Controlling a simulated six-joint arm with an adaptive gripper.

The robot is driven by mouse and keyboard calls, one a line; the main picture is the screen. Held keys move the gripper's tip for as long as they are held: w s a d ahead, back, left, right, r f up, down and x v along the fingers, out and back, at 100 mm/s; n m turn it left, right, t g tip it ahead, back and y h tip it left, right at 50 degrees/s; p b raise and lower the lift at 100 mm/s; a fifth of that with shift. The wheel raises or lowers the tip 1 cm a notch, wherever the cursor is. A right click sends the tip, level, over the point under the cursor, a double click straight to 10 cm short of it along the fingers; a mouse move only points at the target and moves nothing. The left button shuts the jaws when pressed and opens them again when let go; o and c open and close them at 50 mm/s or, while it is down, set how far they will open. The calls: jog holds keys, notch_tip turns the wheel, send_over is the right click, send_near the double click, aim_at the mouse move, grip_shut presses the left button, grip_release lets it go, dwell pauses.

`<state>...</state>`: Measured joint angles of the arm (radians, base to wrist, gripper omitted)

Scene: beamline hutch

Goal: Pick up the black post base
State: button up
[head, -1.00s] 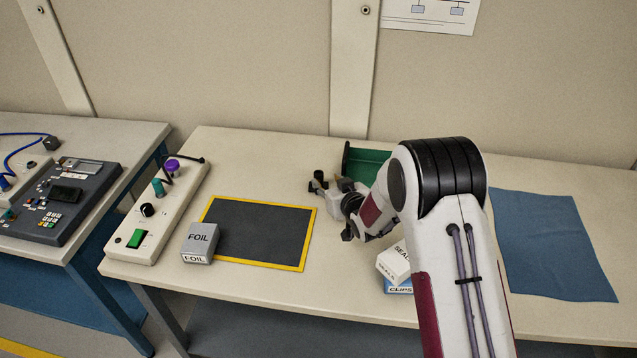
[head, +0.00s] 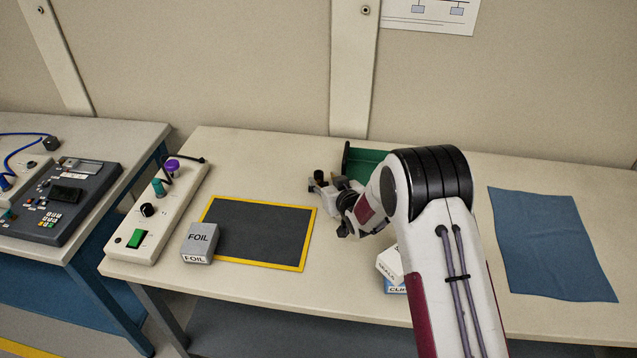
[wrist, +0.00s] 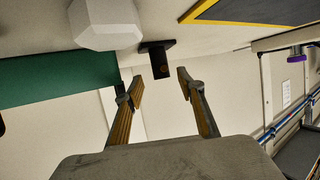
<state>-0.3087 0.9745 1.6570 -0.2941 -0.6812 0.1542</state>
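The black post base (wrist: 157,62) shows in the wrist view as a small dark T-shaped piece with a flat plate and a short stub. It lies just beyond the tips of my gripper (wrist: 161,84) and about in line with the gap between them. My gripper is open, its two fingers wide apart with nothing between them. In the head view the end of my arm is over the table near the green bin. Small dark parts there crowd together, and I cannot clearly separate the post base from the fingers.
A white faceted block (wrist: 105,22) sits close beside the post base. The green bin (head: 368,163) stands behind. A yellow-edged dark mat (head: 262,233) and FOIL box (head: 199,243) lie left. A white box (head: 388,265) sits on a blue one, partly behind my arm. A blue cloth (head: 552,245) lies right.

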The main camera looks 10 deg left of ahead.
aim_at(320, 177)
dwell(0.4)
jog(key=shift+x, duration=2.6)
jog(key=shift+a+r, duration=0.1)
jog(key=shift+a, duration=0.05)
grip_shut()
